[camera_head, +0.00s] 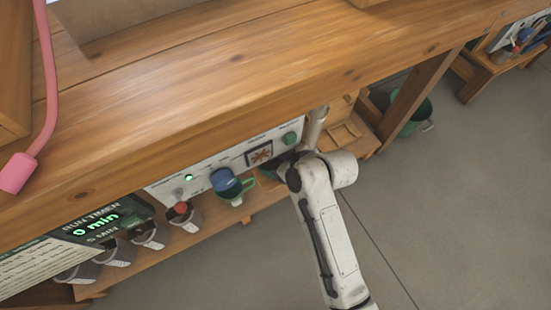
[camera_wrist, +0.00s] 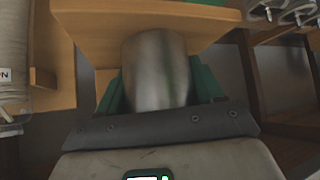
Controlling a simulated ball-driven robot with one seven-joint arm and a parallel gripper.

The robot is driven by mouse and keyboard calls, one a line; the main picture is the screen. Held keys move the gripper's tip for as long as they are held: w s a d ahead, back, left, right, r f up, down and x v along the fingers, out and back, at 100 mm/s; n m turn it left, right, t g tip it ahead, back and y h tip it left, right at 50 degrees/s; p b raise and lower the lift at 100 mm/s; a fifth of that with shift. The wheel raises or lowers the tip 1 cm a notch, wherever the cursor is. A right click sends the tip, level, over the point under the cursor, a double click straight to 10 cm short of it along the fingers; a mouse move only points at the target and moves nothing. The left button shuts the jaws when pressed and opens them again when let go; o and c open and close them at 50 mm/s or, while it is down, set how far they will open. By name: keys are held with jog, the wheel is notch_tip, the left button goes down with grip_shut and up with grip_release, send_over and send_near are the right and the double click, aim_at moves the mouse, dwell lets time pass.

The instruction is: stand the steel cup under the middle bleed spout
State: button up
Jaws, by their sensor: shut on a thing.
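In the wrist view the steel cup (camera_wrist: 155,75) is a plain, grey, shiny cylinder between the green fingers of my gripper (camera_wrist: 158,88). The fingers are shut on it, one on each side. A wooden board lies beyond and around the cup's far end. In the head view my arm reaches in at the bench's front edge, and the gripper and held cup are largely hidden there. I cannot pick out the middle bleed spout in either view.
Several grey vessels (camera_head: 150,237) line the low shelf at left. A green bucket (camera_head: 411,110) stands at right. The floor (camera_head: 440,210) is clear.

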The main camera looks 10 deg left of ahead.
jog(key=o, duration=1.1)
jog(key=shift+o, duration=0.2)
jog(key=shift+s+d+r+p, duration=0.1)
jog(key=shift+d+r+p, duration=0.15)
jog(key=shift+r+p, duration=0.2)
jog(key=s+d+r+m+g+h+p, duration=0.2)
jog(key=s+d+m, duration=0.3)
jog(key=s+d, duration=0.8)
jog(key=s+d+r+m+g+h+p, duration=0.2)
jog(key=s+d+m+h, duration=0.3)
jog(key=s+d, duration=0.8)
jog(key=d+m, duration=0.1)
jog(key=d, duration=0.3)
jog(key=shift+s+d+m+h, duration=0.15)
jog(key=shift+s+m+h, duration=0.15)
